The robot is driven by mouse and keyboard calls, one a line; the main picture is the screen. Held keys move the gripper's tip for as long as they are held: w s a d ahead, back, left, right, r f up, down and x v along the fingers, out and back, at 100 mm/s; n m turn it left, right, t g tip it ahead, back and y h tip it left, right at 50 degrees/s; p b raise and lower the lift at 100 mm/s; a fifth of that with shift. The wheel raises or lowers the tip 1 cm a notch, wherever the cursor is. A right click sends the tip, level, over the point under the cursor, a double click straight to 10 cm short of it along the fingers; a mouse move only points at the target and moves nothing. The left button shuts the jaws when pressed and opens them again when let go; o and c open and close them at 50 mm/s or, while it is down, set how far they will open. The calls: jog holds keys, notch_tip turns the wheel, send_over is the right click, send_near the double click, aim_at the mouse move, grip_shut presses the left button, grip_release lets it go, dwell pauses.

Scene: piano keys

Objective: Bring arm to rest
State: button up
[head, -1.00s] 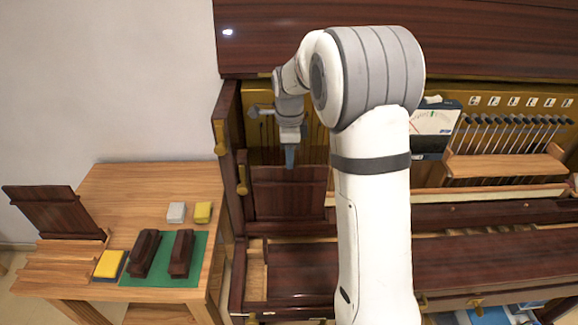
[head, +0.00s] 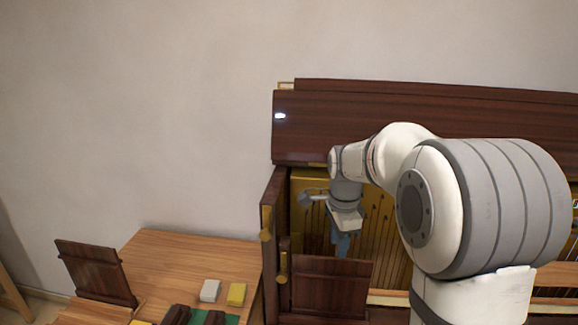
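My gripper (head: 341,243) hangs in front of the open piano's left part, in the head view, pointing down. Its fingertips are just above a dark wooden panel (head: 330,287) that stands upright in the piano. I cannot tell whether the gripper touches the panel, or whether its fingers are open or shut. My arm covers the right part of the piano.
The piano's dark lid (head: 420,120) runs across behind my arm. A wooden table (head: 180,255) at the left holds a grey block (head: 210,291), a yellow block (head: 236,294) and a tilted dark panel (head: 95,272). The pale wall is bare.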

jog(key=s+n+t, duration=0.2)
jog(key=s+n, duration=1.4)
jog(key=s, duration=0.8)
jog(key=shift+a+r+t, duration=0.15)
jog(key=shift+r+t, duration=0.1)
jog(key=shift+t, duration=0.05)
